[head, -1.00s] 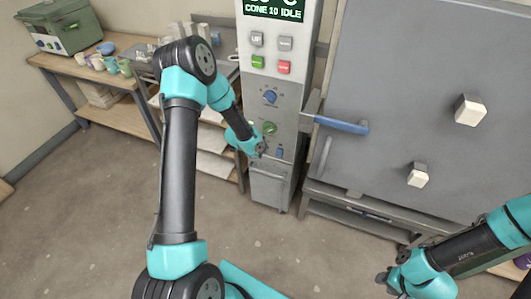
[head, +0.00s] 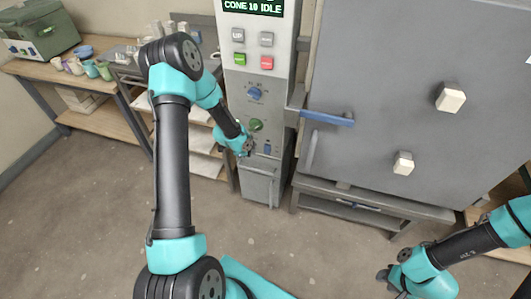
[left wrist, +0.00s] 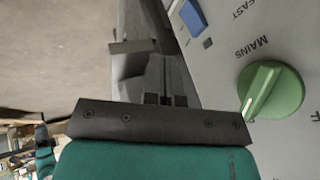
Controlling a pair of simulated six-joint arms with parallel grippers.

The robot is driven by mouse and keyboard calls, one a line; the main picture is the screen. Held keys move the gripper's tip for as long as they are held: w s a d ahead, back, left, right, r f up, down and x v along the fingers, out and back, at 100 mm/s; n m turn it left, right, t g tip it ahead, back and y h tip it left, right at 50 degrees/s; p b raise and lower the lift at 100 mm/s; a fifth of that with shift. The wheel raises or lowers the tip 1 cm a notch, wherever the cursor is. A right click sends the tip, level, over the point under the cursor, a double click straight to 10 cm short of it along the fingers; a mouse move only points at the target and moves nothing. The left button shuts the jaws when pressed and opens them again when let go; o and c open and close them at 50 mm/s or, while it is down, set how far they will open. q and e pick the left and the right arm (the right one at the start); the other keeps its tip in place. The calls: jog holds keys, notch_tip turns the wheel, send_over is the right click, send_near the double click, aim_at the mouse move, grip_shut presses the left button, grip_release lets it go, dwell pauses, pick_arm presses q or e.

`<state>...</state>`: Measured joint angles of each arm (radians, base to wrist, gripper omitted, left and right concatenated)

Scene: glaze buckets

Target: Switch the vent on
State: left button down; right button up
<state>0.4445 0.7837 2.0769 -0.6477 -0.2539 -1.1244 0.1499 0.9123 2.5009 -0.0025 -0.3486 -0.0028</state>
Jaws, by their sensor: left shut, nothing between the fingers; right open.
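The tall grey control panel (head: 245,75) stands in the middle of the head view. It carries a blue knob (head: 254,93), a green knob (head: 256,125) and a small blue switch (head: 267,148). In the left wrist view the green knob (left wrist: 274,90) has the word MAINS beside it, and the blue switch (left wrist: 191,17) is at the top. I cannot read a vent label. My left gripper (head: 248,150) is shut and empty, just left of the blue switch; it also shows in the left wrist view (left wrist: 165,100). My right gripper (head: 384,279) is open, low on the right.
A large grey door (head: 400,90) with a blue handle (head: 328,118) and white blocks is right of the panel. Coloured push buttons (head: 252,50) sit above the knobs. A wooden bench (head: 98,118) with cups is at left. The floor in front is clear.

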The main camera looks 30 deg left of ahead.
pick_arm(q)
jog(key=shift+f, duration=0.1)
send_near(265, 152)
jog(key=s+d+f, duration=0.1)
jog(key=d+f, duration=0.3)
jog(key=f, duration=0.1)
jog(key=w, duration=0.2)
jog(key=w+f, duration=0.1)
jog(key=w, duration=0.1)
jog(key=shift+a, duration=0.35)
